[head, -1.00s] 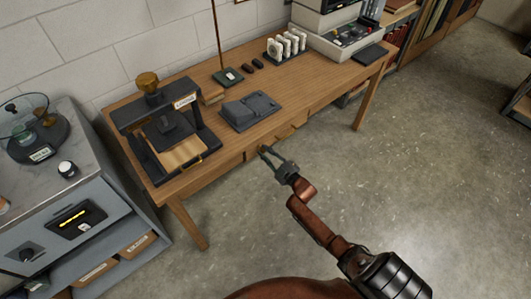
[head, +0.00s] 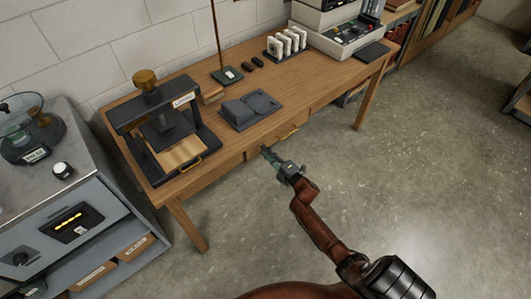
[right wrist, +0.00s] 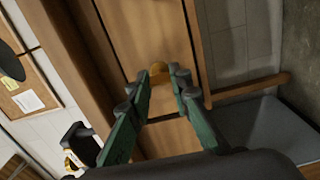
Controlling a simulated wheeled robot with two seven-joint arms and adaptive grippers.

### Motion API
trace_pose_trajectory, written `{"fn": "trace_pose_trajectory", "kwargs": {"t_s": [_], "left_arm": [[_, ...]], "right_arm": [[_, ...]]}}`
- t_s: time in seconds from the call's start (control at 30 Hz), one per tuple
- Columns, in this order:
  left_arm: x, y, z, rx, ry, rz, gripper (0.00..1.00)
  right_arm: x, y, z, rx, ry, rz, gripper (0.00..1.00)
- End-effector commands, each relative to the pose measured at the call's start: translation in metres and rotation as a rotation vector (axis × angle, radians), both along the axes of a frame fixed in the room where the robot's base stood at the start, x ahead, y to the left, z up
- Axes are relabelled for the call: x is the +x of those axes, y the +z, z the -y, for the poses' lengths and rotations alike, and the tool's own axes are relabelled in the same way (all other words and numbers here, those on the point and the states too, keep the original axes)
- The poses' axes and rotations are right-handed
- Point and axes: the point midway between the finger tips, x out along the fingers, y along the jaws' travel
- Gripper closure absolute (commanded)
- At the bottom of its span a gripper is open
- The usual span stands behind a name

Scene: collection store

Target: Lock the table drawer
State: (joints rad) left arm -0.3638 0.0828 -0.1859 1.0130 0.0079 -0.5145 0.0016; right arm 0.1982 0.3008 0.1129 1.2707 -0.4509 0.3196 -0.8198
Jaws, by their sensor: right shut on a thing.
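The table drawer (head: 272,142) is a wooden front under the table's front edge, with a brass pull handle (head: 289,132). It looks shut flush. A small rounded brass piece (right wrist: 159,68), like a key head or lock knob, sits at the wooden front in the right wrist view. My right gripper (head: 265,150) is at the drawer front, left of the handle. Its fingers (right wrist: 161,82) are shut on the brass piece, and their tips partly hide it. Its exact shape and turn cannot be told. My left gripper is in neither view.
A grey cabinet (head: 75,225) stands at the left. The floor (head: 430,170) in front is clear.

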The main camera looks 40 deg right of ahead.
Motion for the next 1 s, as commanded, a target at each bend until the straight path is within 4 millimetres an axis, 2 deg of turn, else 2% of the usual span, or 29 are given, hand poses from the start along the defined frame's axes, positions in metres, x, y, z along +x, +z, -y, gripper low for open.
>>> {"fn": "trace_pose_trajectory", "kwargs": {"t_s": [0.6,0.63,0.87,1.0], "left_arm": [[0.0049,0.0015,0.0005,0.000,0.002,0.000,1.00],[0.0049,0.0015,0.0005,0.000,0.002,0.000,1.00],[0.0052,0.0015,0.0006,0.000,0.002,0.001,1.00],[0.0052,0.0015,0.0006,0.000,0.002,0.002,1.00]], "right_arm": [[-0.0004,-0.0008,0.0004,-0.041,-0.001,0.001,1.00],[-0.0004,-0.0008,0.0003,-0.041,-0.001,0.001,0.80],[-0.0003,-0.0005,0.0002,-0.041,-0.001,0.002,0.64],[-0.0002,-0.0003,0.0002,-0.040,0.000,0.002,0.64]]}}
